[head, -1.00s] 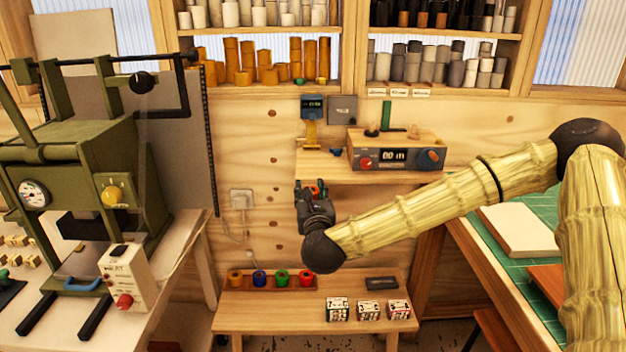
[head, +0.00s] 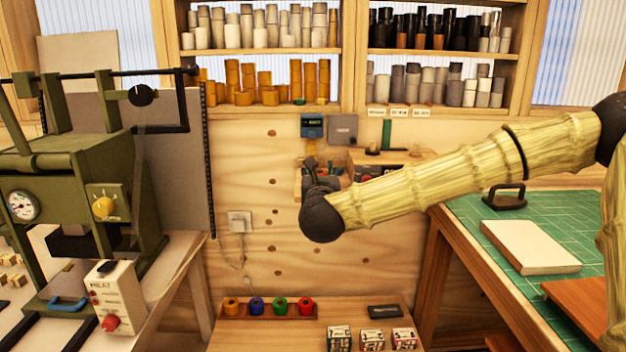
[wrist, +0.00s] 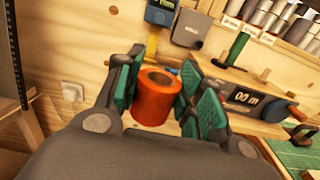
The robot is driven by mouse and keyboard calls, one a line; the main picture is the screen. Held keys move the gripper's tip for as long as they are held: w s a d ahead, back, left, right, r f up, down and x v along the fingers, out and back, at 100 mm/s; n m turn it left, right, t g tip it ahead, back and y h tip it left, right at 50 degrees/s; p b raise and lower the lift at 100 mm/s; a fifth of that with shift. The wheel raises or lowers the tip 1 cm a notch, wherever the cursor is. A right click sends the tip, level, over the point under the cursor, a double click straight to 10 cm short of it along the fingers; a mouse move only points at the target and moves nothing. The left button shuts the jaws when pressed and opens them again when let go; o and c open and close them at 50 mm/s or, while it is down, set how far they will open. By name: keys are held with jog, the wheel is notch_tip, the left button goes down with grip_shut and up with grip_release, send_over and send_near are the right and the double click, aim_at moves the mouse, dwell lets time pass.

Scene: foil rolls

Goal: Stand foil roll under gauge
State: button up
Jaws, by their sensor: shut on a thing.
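My gripper (wrist: 160,88) is shut on an orange-red foil roll (wrist: 151,108). The roll is held with its open end up, slightly tilted in the wrist view, between the green finger pads. The gauge, a blue box with a small display (head: 312,126), is on the wall above the shelf. It also shows in the wrist view (wrist: 160,12), with a yellow part below it, beyond and above the roll. The spot under the gauge is mostly hidden.
A grey device with a display (wrist: 245,98) and a green post (wrist: 238,47) are to the right on the shelf. A low bench below holds a tray of coloured rolls (head: 268,308) and several small boxes (head: 372,339). A green press (head: 90,170) stands left.

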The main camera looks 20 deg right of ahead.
jog(key=x, duration=0.4)
jog(key=f+p+x, duration=0.1)
jog(key=x, duration=0.3)
jog(key=a+p+x, duration=0.1)
jog(key=x, duration=0.4)
jog(key=shift+w+a+f, duration=0.1)
jog(key=shift+w+f, duration=0.1)
jog(key=shift+w, duration=0.1)
jog(key=shift+s+f+p, duration=0.1)
jog(key=shift+f+p, duration=0.25)
jog(key=shift+f, duration=1.4)
jog(key=shift+f, duration=0.2)
jog(key=o, duration=1)
jog(key=shift+r, duration=0.1)
jog(key=shift+r, duration=0.2)
jog(key=b+v, duration=0.2)
jog(key=v, duration=1)
jog(key=shift+f, duration=0.1)
